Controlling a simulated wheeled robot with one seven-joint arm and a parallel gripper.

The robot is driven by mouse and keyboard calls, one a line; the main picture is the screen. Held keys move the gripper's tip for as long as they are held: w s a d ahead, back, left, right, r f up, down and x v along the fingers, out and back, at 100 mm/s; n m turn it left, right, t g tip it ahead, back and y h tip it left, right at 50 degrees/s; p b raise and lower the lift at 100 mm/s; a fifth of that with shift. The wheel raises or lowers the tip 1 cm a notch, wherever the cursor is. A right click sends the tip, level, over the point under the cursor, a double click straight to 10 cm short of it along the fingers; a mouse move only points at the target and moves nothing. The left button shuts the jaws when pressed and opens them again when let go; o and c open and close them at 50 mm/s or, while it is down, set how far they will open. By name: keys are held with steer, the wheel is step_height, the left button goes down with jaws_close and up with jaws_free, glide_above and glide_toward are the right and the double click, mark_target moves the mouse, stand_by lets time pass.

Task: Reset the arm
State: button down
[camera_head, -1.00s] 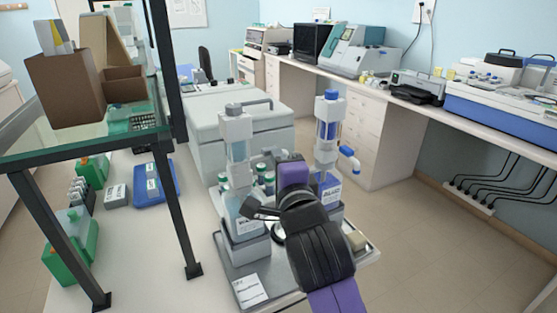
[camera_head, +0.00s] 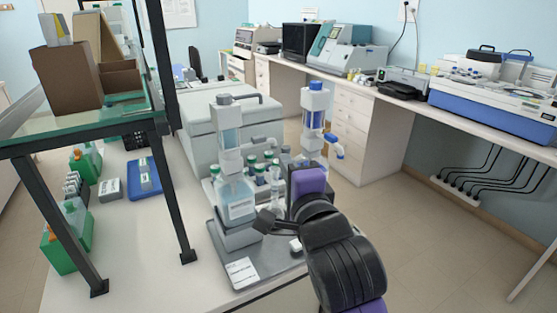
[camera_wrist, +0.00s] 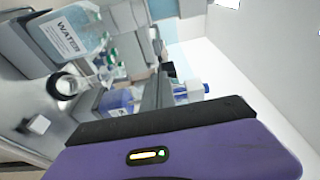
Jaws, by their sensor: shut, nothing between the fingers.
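My gripper (camera_head: 264,222) is at the end of my black and purple arm in the head view, above the grey tray (camera_head: 262,262) at the front of the bench. Its fingers are closed together with nothing held. In the wrist view, the bottle reads "WATER" (camera_wrist: 72,35), tilted by the camera angle.
Several small vials with green caps (camera_head: 260,170) stand behind the gripper. A white block (camera_head: 295,245) and a label card (camera_head: 242,272) lie on the tray. A shelf with dark posts (camera_head: 170,170) stands at the left. Open floor (camera_head: 430,250) is at the right.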

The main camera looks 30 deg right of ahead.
steer(key=s, duration=0.5)
steer(key=shift+s+b, duration=0.1)
steer(key=shift+b, duration=0.2)
